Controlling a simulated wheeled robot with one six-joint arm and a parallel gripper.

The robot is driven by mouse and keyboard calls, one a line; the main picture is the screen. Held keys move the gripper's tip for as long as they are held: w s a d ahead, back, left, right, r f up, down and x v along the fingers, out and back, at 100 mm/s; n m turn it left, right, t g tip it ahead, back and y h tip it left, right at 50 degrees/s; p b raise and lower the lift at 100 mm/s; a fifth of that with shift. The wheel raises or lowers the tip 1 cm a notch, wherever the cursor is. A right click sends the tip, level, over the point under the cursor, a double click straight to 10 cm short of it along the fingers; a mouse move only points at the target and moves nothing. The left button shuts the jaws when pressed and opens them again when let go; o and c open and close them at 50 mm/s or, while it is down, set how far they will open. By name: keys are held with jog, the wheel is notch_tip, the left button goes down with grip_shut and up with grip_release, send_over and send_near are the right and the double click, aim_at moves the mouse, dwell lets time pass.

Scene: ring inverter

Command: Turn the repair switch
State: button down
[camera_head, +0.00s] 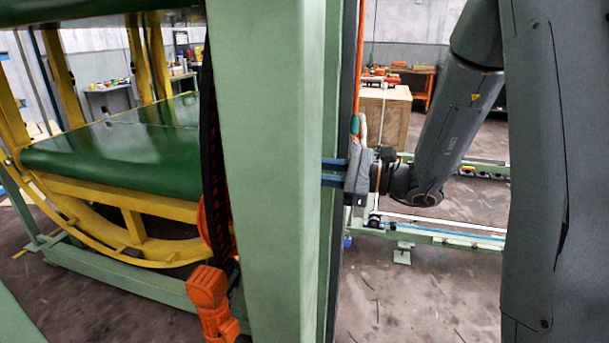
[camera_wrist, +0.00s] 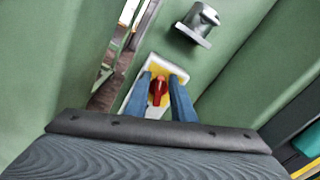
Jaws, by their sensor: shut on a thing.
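The repair switch (camera_wrist: 158,90) is a red knob on a yellow plate (camera_wrist: 157,70) with a pale border, fixed to a green post. In the wrist view, my gripper (camera_wrist: 160,82) has its two blue fingers on either side of the red knob, shut on it. In the head view, my gripper (camera_head: 335,172) reaches from the right to the green post (camera_head: 270,150). The switch is hidden behind the post there.
A grey metal fitting (camera_wrist: 198,24) sticks out from the green surface near the switch. An orange motor part (camera_head: 210,300) is at the post's foot.

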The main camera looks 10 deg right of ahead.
jog(key=n+b, duration=0.4)
jog(key=b, duration=0.1)
jog(key=f+n+b, duration=0.1)
jog(key=n+b, duration=0.3)
jog(key=b, duration=0.1)
jog(key=s+f+n+b, duration=0.1)
jog(key=n+b, duration=0.4)
jog(key=b, duration=0.1)
jog(key=shift+a, duration=0.2)
jog(key=shift+n, duration=0.3)
jog(key=c, duration=1.8)
grip_release()
jog(key=shift+c, duration=0.2)
jog(key=shift+s+d, duration=0.1)
